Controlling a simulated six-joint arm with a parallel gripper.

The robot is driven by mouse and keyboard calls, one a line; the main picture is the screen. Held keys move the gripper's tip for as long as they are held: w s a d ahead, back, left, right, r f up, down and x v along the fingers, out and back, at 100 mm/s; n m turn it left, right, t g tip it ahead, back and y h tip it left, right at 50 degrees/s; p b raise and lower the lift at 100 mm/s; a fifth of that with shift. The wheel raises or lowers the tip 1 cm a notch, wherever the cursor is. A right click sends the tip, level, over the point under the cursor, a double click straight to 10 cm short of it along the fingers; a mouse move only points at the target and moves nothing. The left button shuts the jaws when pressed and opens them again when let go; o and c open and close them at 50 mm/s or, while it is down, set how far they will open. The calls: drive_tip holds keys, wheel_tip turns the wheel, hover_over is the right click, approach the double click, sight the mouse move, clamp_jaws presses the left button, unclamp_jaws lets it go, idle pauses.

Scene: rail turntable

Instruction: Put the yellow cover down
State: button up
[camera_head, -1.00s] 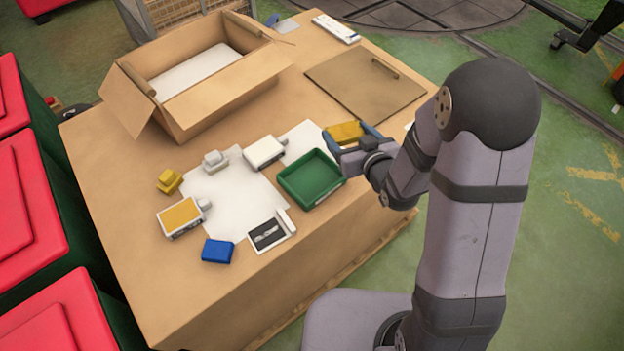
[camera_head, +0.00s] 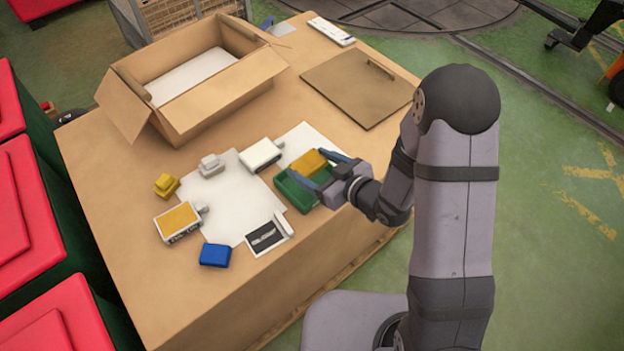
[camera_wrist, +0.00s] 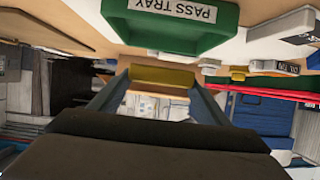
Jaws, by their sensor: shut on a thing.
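The yellow cover (camera_head: 308,162) is between the fingers of my gripper (camera_head: 328,171), which is shut on it. In the head view the cover overlaps the far side of the green tray (camera_head: 291,191); I cannot tell its height above it. The wrist view shows the cover (camera_wrist: 163,77) between the fingertips, with the green tray (camera_wrist: 178,42), labelled PASS TRAY, apart from it in the picture. My gripper and forearm hide part of the tray's right side in the head view.
A white device (camera_head: 261,154), a grey part (camera_head: 210,165), a yellow block (camera_head: 166,185), a yellow-topped device (camera_head: 179,221) and a blue block (camera_head: 215,255) stand left of the tray. An open cardboard box (camera_head: 215,105) is behind. A brown board (camera_head: 350,90) lies at the back right.

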sight(313, 180)
drive_tip(key=shift+f+p, duration=0.4)
drive_tip(key=shift+f, duration=3)
drive_tip(key=shift+f, duration=0.1)
drive_tip(key=o, duration=1)
drive_tip(key=shift+f, duration=0.1)
drive_tip(key=shift+r, duration=0.3)
drive_tip(key=v, duration=1)
drive_tip(key=shift+d+r+p, duration=0.1)
drive_tip(key=shift+p, duration=0.25)
drive_tip(key=shift+p+v, duration=0.75)
drive_tip(key=shift+v, duration=0.15)
drive_tip(key=shift+f, duration=0.3)
